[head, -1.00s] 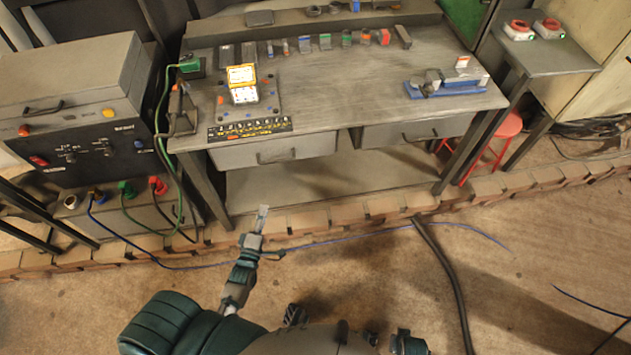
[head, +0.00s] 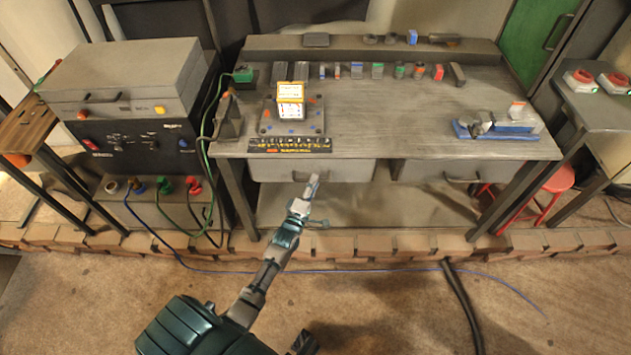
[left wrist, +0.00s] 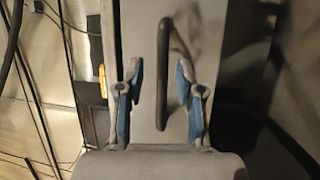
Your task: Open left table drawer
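The left table drawer (head: 349,171) is a grey front under the left part of the workbench. It looks closed or nearly so. Its dark bar handle (left wrist: 164,75) runs upright in the left wrist view. My left gripper (head: 313,181) is in front of this drawer in the head view, covering part of the handle. In the left wrist view the left gripper (left wrist: 161,100) is open, with one blue-padded finger on each side of the handle. Gaps show between both fingers and the bar. My right gripper is not in view.
The workbench top (head: 410,125) holds a plate with a yellow-white box (head: 290,100), small blocks and a blue vise (head: 497,127). A second drawer (head: 440,171) is to the right. A control box (head: 125,140) with cables stands left. A low brick edge (head: 400,247) runs below.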

